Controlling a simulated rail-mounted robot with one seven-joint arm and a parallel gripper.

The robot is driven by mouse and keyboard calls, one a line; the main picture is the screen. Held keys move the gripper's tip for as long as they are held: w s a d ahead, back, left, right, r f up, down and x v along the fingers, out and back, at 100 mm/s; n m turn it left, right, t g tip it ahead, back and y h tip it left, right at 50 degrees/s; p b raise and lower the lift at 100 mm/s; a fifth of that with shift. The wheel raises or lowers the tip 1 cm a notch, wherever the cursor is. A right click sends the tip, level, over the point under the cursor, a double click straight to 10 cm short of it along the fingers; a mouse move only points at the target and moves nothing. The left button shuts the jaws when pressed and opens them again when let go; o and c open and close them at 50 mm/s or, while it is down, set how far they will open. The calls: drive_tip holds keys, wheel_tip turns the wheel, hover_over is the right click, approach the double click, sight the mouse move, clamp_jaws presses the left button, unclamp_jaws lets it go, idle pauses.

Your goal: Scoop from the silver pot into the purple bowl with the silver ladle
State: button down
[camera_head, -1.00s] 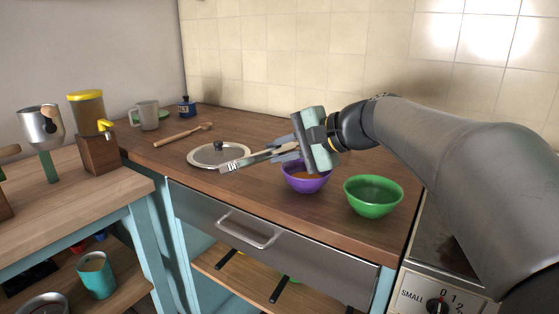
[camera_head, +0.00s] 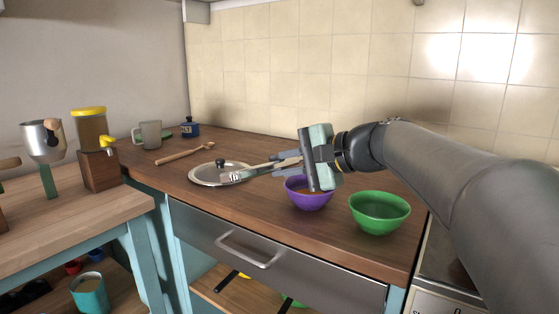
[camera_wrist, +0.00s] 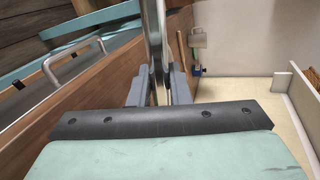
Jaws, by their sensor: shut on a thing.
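My gripper (camera_head: 288,160) is above the left rim of the purple bowl (camera_head: 307,199), shut on a silver utensil (camera_head: 233,176) that looks like the ladle. Its shaft (camera_wrist: 155,50) runs between the fingers in the wrist view, and its end reaches left over a silver lid (camera_head: 205,176). Its bowl end is not clear. I cannot make out the silver pot for certain.
A green bowl (camera_head: 380,213) stands right of the purple one. A wooden utensil (camera_head: 185,156), grey mug (camera_head: 150,134) and blue pot (camera_head: 190,130) are further back. A drawer handle (camera_head: 248,255) juts from the counter front. A side table (camera_head: 60,205) is at left.

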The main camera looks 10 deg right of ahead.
drive_tip(key=shift+w+a+r+n+g+h+p, duration=0.2)
drive_tip(key=shift+g+h+p, duration=0.55)
drive_tip(key=shift+p, duration=2)
drive_tip(key=shift+s+d+r+g+h+p, duration=0.2)
drive_tip(key=shift+g+h+p, duration=0.55)
drive_tip(key=shift+p, duration=2.05)
drive_tip(key=shift+w+a+r+n+g+h+p, duration=0.2)
drive_tip(key=shift+g+h+p, duration=0.5)
drive_tip(key=shift+p, duration=2.05)
drive_tip(key=shift+g+p, duration=0.3)
drive_tip(key=shift+p, duration=0.35)
drive_tip(key=shift+f, duration=0.15)
drive_tip(key=shift+w+r+h+p, duration=0.1)
drive_tip(key=shift+r+h+p, duration=0.25)
drive_tip(key=shift+p, duration=0.65)
drive_tip(key=shift+r+g+p, duration=0.1)
drive_tip(key=shift+g+p, duration=0.2)
drive_tip(key=shift+p, duration=0.55)
drive_tip(key=g+h+p, duration=0.1)
drive_tip(key=p, duration=0.2)
drive_tip(key=h+p, duration=0.1)
drive_tip(key=p, duration=0.3)
drive_tip(key=r+g+h+p, duration=0.1)
drive_tip(key=p, duration=0.2)
drive_tip(key=shift+w+a+g+p, duration=0.2)
drive_tip(key=shift+a+g+p, duration=0.1)
drive_tip(key=shift+p, duration=0.1)
